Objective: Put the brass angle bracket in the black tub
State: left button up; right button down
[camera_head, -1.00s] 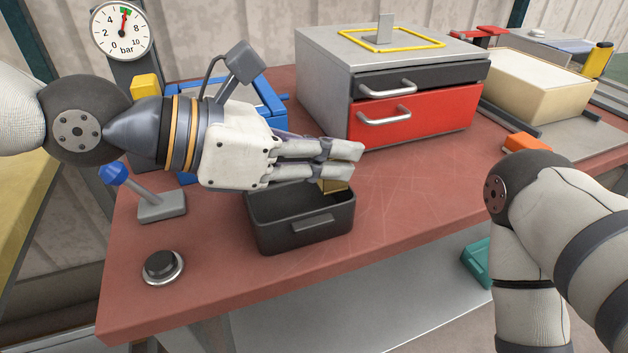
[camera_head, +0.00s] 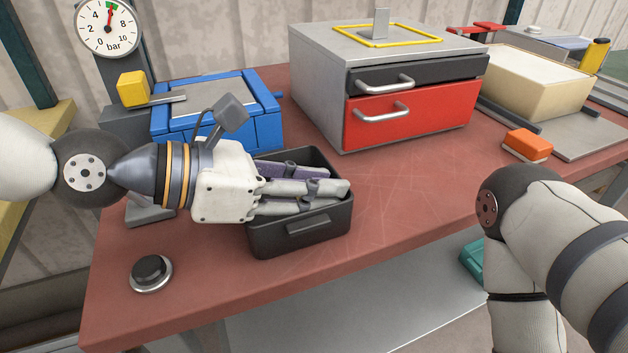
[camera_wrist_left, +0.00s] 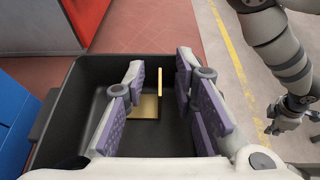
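The black tub (camera_head: 300,235) stands on the red bench top. My left gripper (camera_head: 345,195) reaches into it from the left, with its fingers inside the rim. In the left wrist view, the brass angle bracket (camera_wrist_left: 146,108) rests inside the tub (camera_wrist_left: 75,105), one leg flat and one upright. It sits between the two spread finger pads of my left gripper (camera_wrist_left: 160,110), with gaps on both sides. The bracket is hidden in the head view. My right arm is at the right; its hand end shows small in the left wrist view (camera_wrist_left: 288,116), its fingers unclear.
A blue box (camera_head: 220,110) and a lever with a yellow knob (camera_head: 133,88) stand behind my left arm. A red-drawer cabinet (camera_head: 415,110) stands behind the tub. A black button (camera_head: 150,270) is front left. An orange block (camera_head: 527,144) lies right; bench between is clear.

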pick_arm(q)
jog(key=shift+r, duration=0.1)
jog(key=shift+s+a+r, duration=0.1)
jog(key=shift+a+r, duration=0.1)
jog(key=shift+a, duration=0.1)
jog(key=v, duration=1.1)
jog(key=shift+b, duration=0.4)
pick_arm(e)
jog(key=shift+s+f, duration=0.45)
